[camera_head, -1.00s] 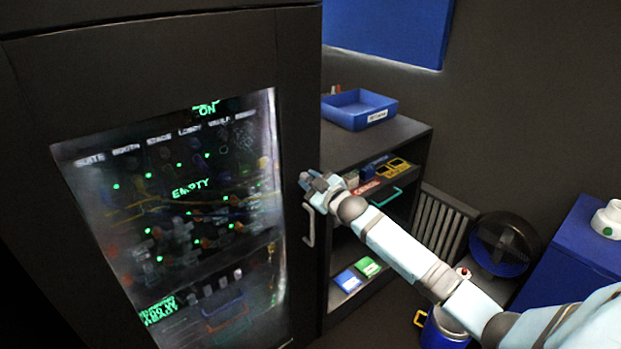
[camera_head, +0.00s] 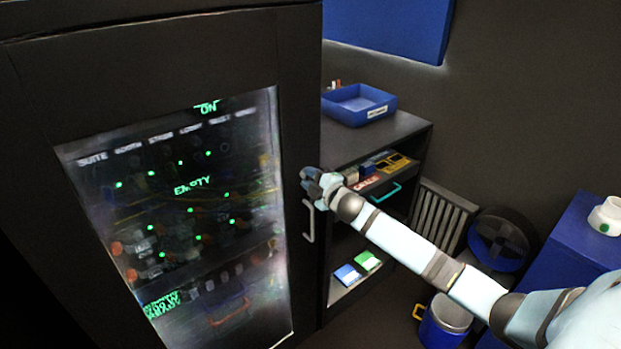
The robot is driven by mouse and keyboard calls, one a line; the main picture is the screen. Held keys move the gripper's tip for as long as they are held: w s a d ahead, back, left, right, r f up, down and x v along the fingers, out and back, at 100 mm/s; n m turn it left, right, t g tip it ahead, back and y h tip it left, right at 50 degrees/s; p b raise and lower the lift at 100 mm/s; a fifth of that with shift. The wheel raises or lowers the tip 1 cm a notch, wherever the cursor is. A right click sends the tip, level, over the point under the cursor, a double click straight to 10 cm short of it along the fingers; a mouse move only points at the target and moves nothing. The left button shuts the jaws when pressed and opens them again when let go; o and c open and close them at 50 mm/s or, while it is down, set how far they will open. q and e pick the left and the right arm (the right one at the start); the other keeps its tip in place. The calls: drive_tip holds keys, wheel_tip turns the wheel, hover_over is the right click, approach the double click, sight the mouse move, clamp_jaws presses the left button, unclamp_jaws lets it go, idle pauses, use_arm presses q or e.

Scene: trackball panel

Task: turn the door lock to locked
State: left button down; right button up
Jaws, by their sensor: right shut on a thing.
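A tall dark cabinet door (camera_head: 297,120) with a large glass window (camera_head: 180,210) fills the left half of the head view. A light vertical handle (camera_head: 309,222) is on its right edge. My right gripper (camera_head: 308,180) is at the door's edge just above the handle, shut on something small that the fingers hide. It is where a door lock could sit, but I cannot make out the lock or its angle. The door looks closed. My left gripper is not in view.
A dark shelf unit (camera_head: 410,127) stands right of the cabinet, with a blue tray (camera_head: 358,104) on top and small boxes inside. A fan (camera_head: 498,240), a blue bucket (camera_head: 446,322) and a blue cabinet (camera_head: 570,235) stand at the right.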

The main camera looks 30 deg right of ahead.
idle(0.4)
drive_tip(key=o, duration=0.9)
drive_tip(key=shift+s, duration=0.25)
drive_tip(key=s, duration=0.4)
drive_tip(key=s+b, duration=0.1)
drive_tip(key=s, duration=0.4)
drive_tip(key=s+d, duration=0.1)
drive_tip(key=s, duration=0.3)
drive_tip(key=shift+s, duration=0.15)
